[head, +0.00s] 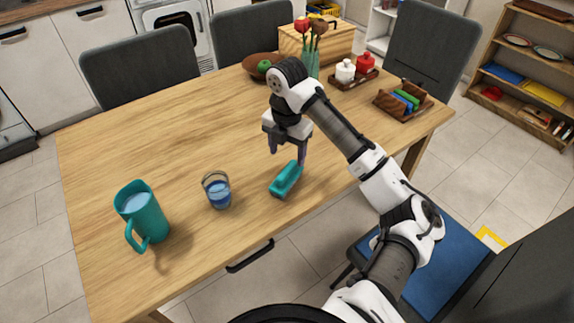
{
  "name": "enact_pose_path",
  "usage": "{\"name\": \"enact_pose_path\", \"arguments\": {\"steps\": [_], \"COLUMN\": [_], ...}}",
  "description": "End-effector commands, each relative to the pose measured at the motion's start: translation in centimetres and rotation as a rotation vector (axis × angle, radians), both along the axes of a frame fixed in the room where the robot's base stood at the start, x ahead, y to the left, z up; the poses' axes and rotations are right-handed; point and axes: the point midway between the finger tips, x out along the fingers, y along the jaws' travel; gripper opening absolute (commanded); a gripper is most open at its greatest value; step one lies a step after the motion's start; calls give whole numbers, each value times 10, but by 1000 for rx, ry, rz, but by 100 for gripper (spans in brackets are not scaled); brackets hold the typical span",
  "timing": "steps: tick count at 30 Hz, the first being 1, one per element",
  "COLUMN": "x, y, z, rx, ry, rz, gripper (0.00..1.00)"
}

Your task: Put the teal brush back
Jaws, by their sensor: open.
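The teal brush (285,181) lies on the wooden table near its front edge, right of a glass. My gripper (287,157) is above the brush with its fingers pointing down. It is open, and its fingertips are close to the far end of the brush. I cannot tell from this view whether the fingers touch it or straddle it.
A glass (217,190) with blue liquid and a teal pitcher (142,214) stand left of the brush. At the back are a bowl (259,66), a flower vase (310,65), a condiment tray (352,80) and a wooden holder (402,101). The table's left middle is clear.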

Motion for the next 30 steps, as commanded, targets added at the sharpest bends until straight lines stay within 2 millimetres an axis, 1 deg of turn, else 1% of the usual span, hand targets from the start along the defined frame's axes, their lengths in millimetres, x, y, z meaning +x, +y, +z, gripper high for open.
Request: {"name": "enact_pose_path", "arguments": {"steps": [1,3,6,9,13,19,20,21,22,23,26,27,29,30], "x": [1,1,1,0,0,0,1,3,4,7,17,19,17,12], "y": [-1,0,0,0,0,1,4,11,20,33,100,135,194,233], "z": [10,20,31,38,42,42,42,42,42,42,49,56,72,87], "rx": [-3,-2,-2,0,1,4,7,18,32,53,181,261,411,525], "ry": [-4,-3,-3,-1,0,-1,-7,-23,-40,-65,-191,-254,-342,-393], "rz": [-1,-1,-1,-1,-1,-1,-1,-1,-1,-3,-20,-31,-52,-70], "gripper": [63,63,63,63,63,63,63,63,63,63,63,63,63,63]}}
